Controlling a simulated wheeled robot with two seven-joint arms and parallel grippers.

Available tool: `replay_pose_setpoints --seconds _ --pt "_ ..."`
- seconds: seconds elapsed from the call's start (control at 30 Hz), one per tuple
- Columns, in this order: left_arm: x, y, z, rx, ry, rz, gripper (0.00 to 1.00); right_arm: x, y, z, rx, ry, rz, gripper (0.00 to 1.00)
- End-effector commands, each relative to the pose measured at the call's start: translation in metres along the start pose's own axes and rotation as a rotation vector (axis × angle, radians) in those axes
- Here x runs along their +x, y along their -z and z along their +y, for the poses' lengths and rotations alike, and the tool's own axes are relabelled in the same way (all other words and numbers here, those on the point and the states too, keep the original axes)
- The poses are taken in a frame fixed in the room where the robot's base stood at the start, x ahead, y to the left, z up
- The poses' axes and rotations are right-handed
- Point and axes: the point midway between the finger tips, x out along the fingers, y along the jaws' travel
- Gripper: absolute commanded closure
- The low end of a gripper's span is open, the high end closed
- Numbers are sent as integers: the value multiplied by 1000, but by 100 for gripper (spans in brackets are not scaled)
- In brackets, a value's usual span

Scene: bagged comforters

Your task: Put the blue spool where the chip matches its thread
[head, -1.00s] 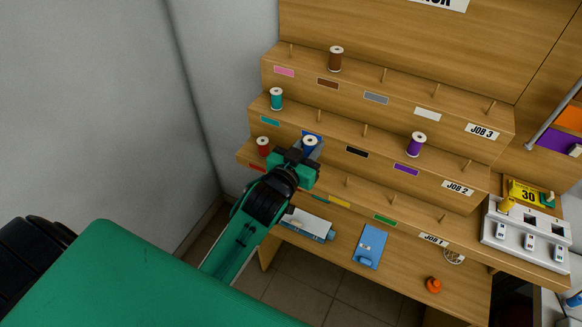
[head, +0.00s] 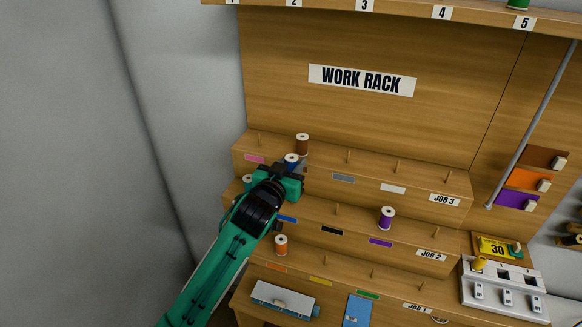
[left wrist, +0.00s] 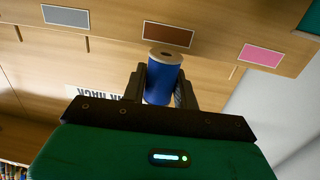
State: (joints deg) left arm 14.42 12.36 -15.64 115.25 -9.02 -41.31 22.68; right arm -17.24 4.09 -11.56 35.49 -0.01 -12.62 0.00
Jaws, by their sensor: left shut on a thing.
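My left gripper (head: 289,174) is shut on the blue spool (head: 291,161), which stands about upright in the jaws. The left wrist view also shows the spool (left wrist: 163,78) between the fingers, near the brown chip (left wrist: 168,35) on the JOB 3 front. In the head view the spool appears just below the brown spool (head: 302,144). The blue chip (head: 287,219) is on the JOB 2 tier, below the gripper. The peg behind that chip is hidden by my gripper and arm. My right gripper is not in view.
A teal spool (head: 247,179) is partly hidden left of the gripper. A purple spool (head: 387,217) stands behind the purple chip, and an orange spool (head: 281,244) stands on the JOB 1 tier. Bare pegs stand on the tiers. A white switch box (head: 503,293) is at right.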

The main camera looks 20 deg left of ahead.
Motion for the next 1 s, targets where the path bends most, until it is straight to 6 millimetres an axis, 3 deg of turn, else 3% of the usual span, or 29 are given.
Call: replay_pose_setpoints --seconds 0.23,0.8,1.0 --pt "-2 2 0 -6 17 0 96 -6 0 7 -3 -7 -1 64" --pt "0 -43 0 -3 16 0 96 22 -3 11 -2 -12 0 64" --pt "1 -51 0 -3 16 0 96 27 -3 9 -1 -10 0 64"
